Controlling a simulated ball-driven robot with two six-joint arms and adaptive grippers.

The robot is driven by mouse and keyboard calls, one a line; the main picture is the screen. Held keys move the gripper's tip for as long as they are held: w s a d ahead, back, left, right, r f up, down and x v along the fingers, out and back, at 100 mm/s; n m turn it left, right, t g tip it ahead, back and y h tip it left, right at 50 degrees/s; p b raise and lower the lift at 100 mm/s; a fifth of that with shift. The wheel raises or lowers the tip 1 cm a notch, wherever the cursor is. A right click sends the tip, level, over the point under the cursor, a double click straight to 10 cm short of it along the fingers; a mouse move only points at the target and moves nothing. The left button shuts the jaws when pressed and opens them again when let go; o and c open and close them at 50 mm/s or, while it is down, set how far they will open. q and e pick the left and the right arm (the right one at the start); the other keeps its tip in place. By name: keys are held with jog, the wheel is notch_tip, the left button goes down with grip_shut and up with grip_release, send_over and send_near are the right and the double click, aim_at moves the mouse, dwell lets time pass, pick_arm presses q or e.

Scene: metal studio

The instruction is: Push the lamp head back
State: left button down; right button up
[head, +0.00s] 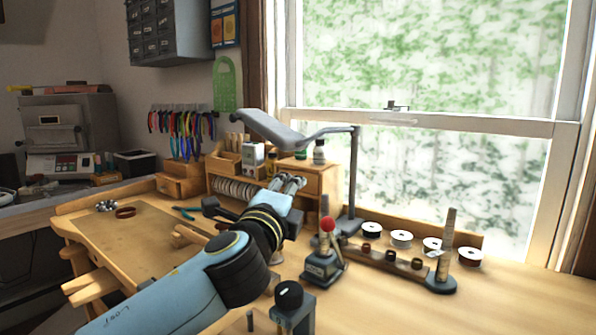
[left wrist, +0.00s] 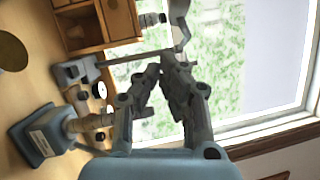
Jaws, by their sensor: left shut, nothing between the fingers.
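A grey desk lamp stands at the back of the bench, with its post (head: 354,175) rising from a flat base (head: 349,225) near the window. Its lamp head (head: 270,128) hangs out to the left, tilted, at the end of a short arm from the post top. My left gripper (head: 292,183) is shut and empty, below the lamp head and left of the post, apart from the head. In the left wrist view the closed fingers (left wrist: 165,65) overlap the post (left wrist: 120,60), and part of the lamp (left wrist: 180,15) shows at the top edge. My right gripper is not in view.
A black-knobbed block (head: 290,296) is near the front. Wooden drawers (head: 322,181) stand behind the gripper. The bench's front right is clear.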

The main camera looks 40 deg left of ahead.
pick_arm(q)
jog(key=w+a+r+n+y+p, duration=0.1)
jog(key=w+a+r+p, duration=0.1)
jog(key=w+a, duration=0.3)
jog(key=shift+w+a+r, duration=0.15)
jog(key=shift+w+r, duration=0.15)
jog(key=shift+w, duration=0.7)
jog(key=shift+w+a, duration=0.15)
jog(key=shift+a, duration=0.95)
